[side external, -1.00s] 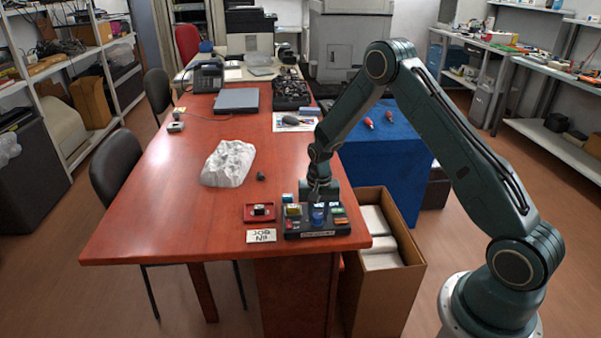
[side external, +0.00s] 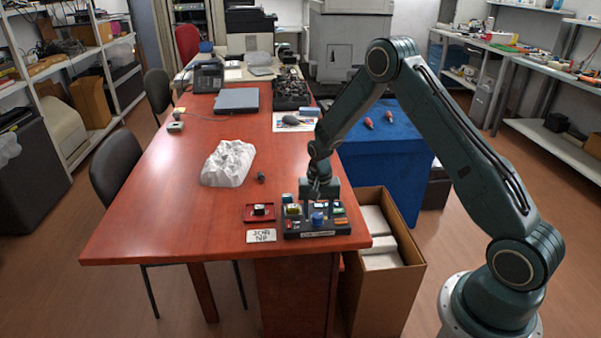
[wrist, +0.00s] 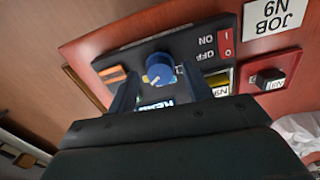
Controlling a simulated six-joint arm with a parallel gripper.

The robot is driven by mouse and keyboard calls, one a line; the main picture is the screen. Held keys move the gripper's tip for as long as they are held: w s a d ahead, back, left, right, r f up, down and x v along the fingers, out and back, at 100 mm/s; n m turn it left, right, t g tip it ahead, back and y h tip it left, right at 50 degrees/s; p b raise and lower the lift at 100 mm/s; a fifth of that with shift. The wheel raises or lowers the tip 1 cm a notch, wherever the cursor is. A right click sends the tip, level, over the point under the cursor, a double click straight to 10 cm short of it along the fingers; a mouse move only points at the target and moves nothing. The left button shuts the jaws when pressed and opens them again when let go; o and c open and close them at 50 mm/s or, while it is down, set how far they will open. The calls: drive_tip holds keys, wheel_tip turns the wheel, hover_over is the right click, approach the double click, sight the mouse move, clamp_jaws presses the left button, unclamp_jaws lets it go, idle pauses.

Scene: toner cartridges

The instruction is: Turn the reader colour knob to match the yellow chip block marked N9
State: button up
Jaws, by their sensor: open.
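The reader (side external: 318,234) is a dark box at the table's front right edge. Its blue colour knob (wrist: 160,68) has a white mark pointing toward the lower left in the wrist view; it also shows in the side view (side external: 317,218). My gripper (wrist: 158,74) is open, its two fingers on either side of the knob with visible gaps. The yellow block (wrist: 218,78) with an N9 label sits in the reader, partly hidden by a finger; in the side view it is at the reader's left (side external: 293,209). The reader's lit display (wrist: 155,105) is partly hidden.
A red tray (side external: 248,217) left of the reader holds a dark block labelled N9 (wrist: 269,78). A "JOB N9" card (side external: 261,236) lies in front. An orange block (wrist: 112,75) sits at the reader's other end. A white crumpled lump (side external: 228,163) lies farther back.

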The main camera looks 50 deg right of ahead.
wheel_tip(320, 180, up, 13)
idle(0.6)
wheel_tip(320, 180, up, 10)
drive_tip(key=n+t, duration=0.1)
drive_tip(key=n, duration=0.1)
hover_over(318, 217)
drive_tip(key=s+a, duration=0.4)
drive_tip(key=s+a+r+n+t, duration=0.2)
drive_tip(key=s+a+r+n, duration=0.15)
drive_tip(key=s+r, duration=0.35)
drive_tip(key=s+a+r+n+t, duration=0.1)
drive_tip(key=s+a+n, duration=0.1)
drive_tip(key=s, duration=0.6)
drive_tip(key=s+a+r+n+t, duration=0.1)
drive_tip(key=s+a+n, duration=0.1)
drive_tip(key=s, duration=0.7)
drive_tip(key=shift+s+a+r+t, duration=0.2)
drive_tip(key=shift+a+r+t, duration=0.15)
drive_tip(key=shift+a, duration=0.2)
